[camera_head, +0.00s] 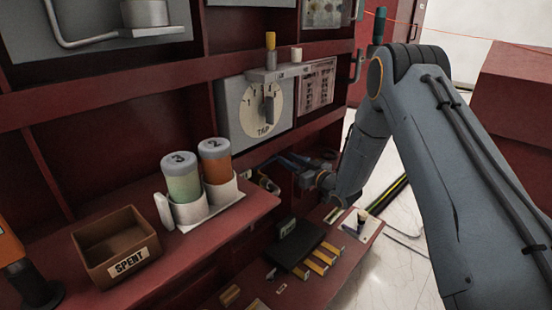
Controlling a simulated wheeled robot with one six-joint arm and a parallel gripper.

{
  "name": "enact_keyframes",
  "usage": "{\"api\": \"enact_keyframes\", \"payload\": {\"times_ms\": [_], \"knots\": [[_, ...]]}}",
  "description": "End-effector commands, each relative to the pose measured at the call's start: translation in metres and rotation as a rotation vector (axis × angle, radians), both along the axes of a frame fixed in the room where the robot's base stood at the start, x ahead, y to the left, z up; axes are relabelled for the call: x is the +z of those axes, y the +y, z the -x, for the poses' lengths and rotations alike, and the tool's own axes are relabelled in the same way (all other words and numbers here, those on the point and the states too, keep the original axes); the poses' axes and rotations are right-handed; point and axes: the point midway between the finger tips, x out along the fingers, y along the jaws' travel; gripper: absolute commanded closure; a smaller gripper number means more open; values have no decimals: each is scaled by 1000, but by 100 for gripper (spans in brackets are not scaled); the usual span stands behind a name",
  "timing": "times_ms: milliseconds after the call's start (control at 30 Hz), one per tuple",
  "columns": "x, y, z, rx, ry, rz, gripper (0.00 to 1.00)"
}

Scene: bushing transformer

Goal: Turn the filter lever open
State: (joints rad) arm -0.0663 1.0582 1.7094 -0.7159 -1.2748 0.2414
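My arm reaches in from the right and bends down to my gripper (272,163), which is small and dark in the recess below the TAP dial. I cannot tell whether its fingers are open or shut. A small dark cylindrical fitting with a pale part (266,183) sits just below the fingers, by the right end of the shelf. I cannot tell whether they touch. No part is clearly readable as the filter lever; the recess is dark and my wrist covers part of it.
Two canisters, green (181,178) and orange (215,160), stand in a white holder (192,211). A brown SPENT box (117,246) is on the shelf at left. The TAP dial (266,105) is on the wall above. A lower shelf holds a dark block (295,246) and yellow-ended pieces (322,258).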

Motion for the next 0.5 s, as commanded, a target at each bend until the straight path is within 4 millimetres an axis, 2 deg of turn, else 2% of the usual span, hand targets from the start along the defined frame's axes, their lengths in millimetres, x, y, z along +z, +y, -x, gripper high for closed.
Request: {"api": "enact_keyframes", "payload": {"times_ms": [167, 500], "knots": [[1, 12, -10, 10, -8, -8, 71], [0, 45, -46, 7, -7, -6, 71]]}}
